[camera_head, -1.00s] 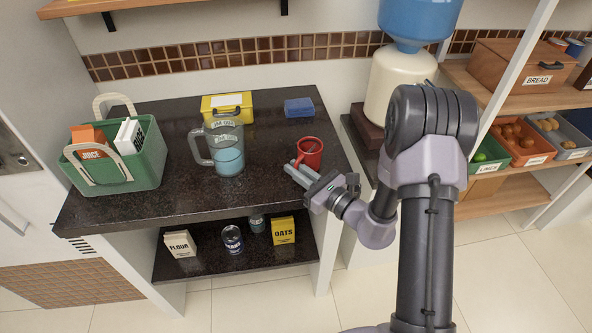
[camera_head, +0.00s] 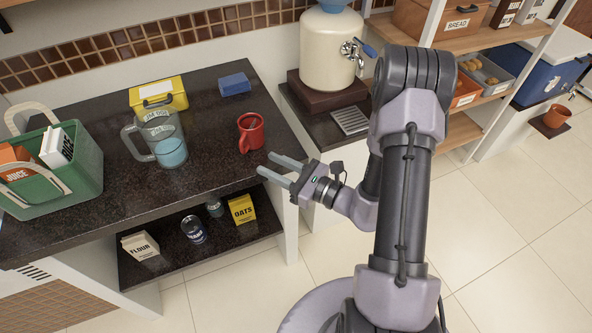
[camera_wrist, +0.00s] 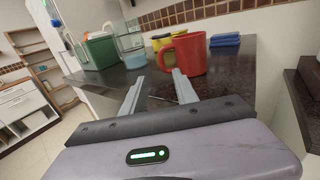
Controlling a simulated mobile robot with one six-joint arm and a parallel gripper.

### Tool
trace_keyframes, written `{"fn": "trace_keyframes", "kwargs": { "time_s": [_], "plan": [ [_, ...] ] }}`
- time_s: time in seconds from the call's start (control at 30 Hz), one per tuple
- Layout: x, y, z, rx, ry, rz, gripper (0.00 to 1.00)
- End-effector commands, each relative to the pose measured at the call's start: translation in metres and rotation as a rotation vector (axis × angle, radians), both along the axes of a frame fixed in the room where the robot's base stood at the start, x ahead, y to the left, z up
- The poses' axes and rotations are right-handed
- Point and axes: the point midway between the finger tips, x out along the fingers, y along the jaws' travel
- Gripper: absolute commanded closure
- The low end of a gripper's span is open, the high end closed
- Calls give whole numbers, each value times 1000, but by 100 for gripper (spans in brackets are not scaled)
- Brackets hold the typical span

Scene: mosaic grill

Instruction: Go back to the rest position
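My gripper (camera_head: 275,168) is open and empty just off the right front edge of the dark counter. Its two fingers point toward a red mug (camera_head: 251,131), which stands upright on the counter, apart from them. In the wrist view my gripper (camera_wrist: 158,84) shows its fingers spread, with the red mug (camera_wrist: 188,54) beyond the right fingertip.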

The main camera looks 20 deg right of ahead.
Motion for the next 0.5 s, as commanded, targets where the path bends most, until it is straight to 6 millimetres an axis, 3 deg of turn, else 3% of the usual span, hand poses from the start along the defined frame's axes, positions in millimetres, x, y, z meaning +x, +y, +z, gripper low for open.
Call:
{"fn": "trace_keyframes", "kwargs": {
  "time_s": [0.2,0.5],
  "plan": [
    [-46,-36,7,1,-12,-9,64],
    [-62,-45,8,-3,-18,3,64]
  ]
}}
